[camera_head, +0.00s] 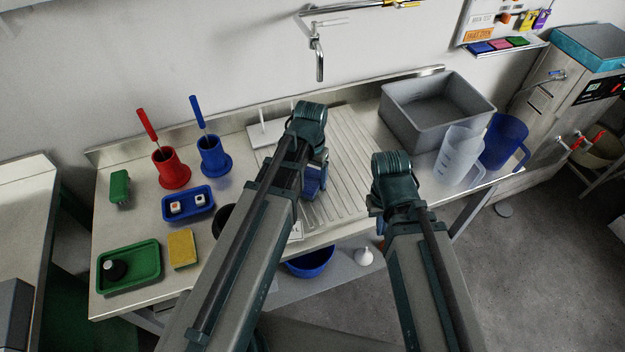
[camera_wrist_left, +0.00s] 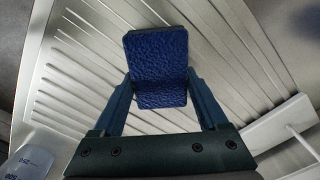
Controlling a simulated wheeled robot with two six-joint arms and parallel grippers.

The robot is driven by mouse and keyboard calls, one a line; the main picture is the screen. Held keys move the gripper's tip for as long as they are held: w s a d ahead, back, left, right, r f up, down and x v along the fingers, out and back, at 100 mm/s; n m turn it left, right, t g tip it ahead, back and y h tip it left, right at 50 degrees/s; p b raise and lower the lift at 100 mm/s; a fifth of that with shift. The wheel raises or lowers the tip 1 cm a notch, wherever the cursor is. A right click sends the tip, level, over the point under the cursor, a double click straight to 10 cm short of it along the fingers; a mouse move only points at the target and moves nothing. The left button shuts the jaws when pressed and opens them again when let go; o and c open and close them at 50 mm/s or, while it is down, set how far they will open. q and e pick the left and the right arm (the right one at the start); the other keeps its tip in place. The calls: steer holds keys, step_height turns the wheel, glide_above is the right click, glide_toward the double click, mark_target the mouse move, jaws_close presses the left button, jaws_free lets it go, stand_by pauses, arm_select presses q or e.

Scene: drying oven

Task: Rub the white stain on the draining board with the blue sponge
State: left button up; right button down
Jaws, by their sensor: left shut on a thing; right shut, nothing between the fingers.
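The blue sponge (camera_wrist_left: 158,55) is between the fingers of my left gripper (camera_wrist_left: 161,88) in the left wrist view, and they are shut on it. In the head view the sponge (camera_head: 315,182) shows beside my left wrist, over the ridged draining board (camera_head: 345,155). The board's ridges also fill much of the left wrist view (camera_wrist_left: 75,75). I cannot tell whether the sponge touches the board. I see no white stain; the sponge and my left arm cover part of the board. My right gripper (camera_head: 379,224) is shut and empty near the board's front right, its fingers mostly hidden.
A white stand (camera_head: 266,132) is at the board's back left. A grey basin (camera_head: 440,108), a clear jug (camera_head: 458,155) and a blue jug (camera_head: 503,142) stand to the right. Red (camera_head: 170,168) and blue (camera_head: 213,157) holders, a blue tray (camera_head: 190,215) and a yellow sponge (camera_head: 183,249) are left.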

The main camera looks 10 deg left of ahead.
arm_select(q)
steer(key=shift+w+a, duration=0.1)
steer(key=shift+w+a+r, duration=0.1)
steer(key=shift+w+a, duration=0.4)
steer(key=shift+w, duration=0.25)
steer(key=shift+w+a, duration=0.45)
steer(key=shift+w, duration=0.25)
steer(key=shift+d, duration=0.1)
steer(key=shift+w+d, duration=0.4)
steer(key=shift+d, duration=0.2)
steer(key=shift+w+d, duration=0.35)
steer(key=shift+d, duration=0.2)
steer(key=shift+s+d, duration=0.55)
steer(key=shift+s, duration=0.25)
steer(key=shift+s+d, duration=0.55)
steer(key=shift+s, duration=0.2)
